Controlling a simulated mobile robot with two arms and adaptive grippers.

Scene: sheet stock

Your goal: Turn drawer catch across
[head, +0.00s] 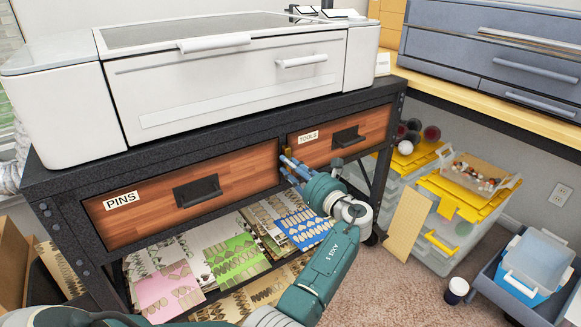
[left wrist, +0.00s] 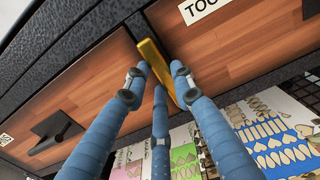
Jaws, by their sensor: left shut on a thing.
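The drawer catch (left wrist: 151,55) is a yellow bar on the dark upright between the two wooden drawers. In the left wrist view it lies along the upright, slightly tilted. My left gripper (left wrist: 159,78) has its blue fingers around the catch, shut on it. In the head view the left gripper (head: 286,163) reaches the upright and mostly hides the catch. The PINS drawer (head: 150,205) and the TOOLS drawer (head: 318,150) look closed, each with a dark handle. My right gripper is not in view.
A white machine (head: 225,80) stands on the black bench. Patterned sheets (head: 168,290) lie on the shelf below the drawers. Yellow-lidded bins (head: 440,240) and a blue cart (head: 530,265) stand at the right. Carpet shows between bench and bins.

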